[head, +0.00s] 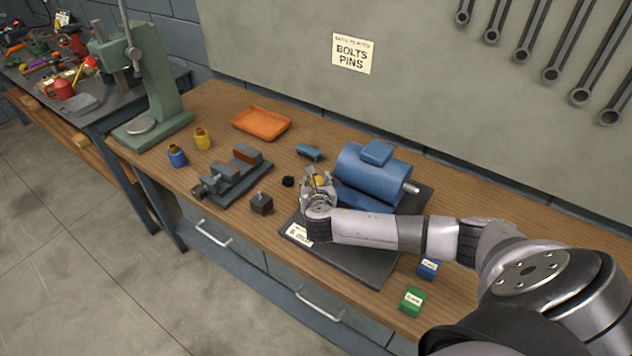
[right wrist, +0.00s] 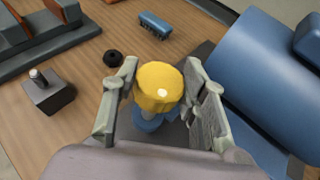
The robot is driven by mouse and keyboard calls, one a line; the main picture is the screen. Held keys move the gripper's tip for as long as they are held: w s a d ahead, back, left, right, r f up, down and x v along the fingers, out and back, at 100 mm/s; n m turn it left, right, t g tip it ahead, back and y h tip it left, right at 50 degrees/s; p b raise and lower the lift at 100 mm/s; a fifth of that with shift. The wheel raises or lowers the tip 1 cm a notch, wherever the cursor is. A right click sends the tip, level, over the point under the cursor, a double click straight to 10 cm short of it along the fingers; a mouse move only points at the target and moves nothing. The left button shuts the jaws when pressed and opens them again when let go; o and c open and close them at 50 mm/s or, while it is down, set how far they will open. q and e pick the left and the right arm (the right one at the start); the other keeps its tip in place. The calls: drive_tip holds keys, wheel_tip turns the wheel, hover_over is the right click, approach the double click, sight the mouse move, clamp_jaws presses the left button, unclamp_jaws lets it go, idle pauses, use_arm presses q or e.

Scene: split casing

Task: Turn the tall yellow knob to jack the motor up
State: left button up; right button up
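The tall yellow knob (right wrist: 158,88) stands between the two fingers of my right gripper (right wrist: 160,95) in the right wrist view, above a blue base part (right wrist: 150,122). The fingers flank it closely, with a narrow gap on the left; contact on the right side is unclear. In the head view my right gripper (head: 319,185) reaches down over the knob (head: 321,181), which is mostly hidden. The blue motor (head: 372,172) lies just right of it on a dark plate (head: 365,258), its shaft pointing right. My left gripper is not in view.
A grey vise (head: 232,180), a dark block (head: 261,204), a small black knob (head: 288,181) and a small blue part (head: 309,152) lie left of my gripper. An orange tray (head: 262,123) is behind. Green (head: 413,300) and blue (head: 428,268) boxes sit near the front edge.

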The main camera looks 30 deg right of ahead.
drive_tip(key=c, duration=0.6)
